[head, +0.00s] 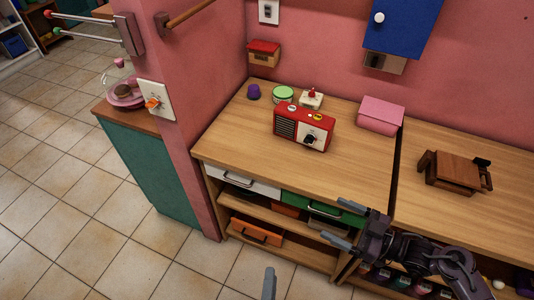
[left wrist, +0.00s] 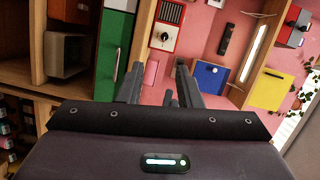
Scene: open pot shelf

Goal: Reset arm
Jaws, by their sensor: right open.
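My right gripper (head: 345,223) is open and empty in the head view, its two fingers spread in front of the counter's front edge, near the green drawer (head: 322,208). Of my left gripper, only a grey finger (head: 269,284) shows at the bottom edge of the head view. In the left wrist view my left gripper (left wrist: 157,75) has its two fingers apart with nothing held between them. The green drawer also shows in the left wrist view (left wrist: 113,50), left of the fingers.
The wooden counter (head: 230,136) holds a red radio (head: 303,128), a green-lidded tin (head: 283,93), a pink box (head: 380,115) and a brown wooden object (head: 455,170). Open shelves below hold an orange drawer (head: 257,230). Tiled floor (head: 130,265) is clear at left.

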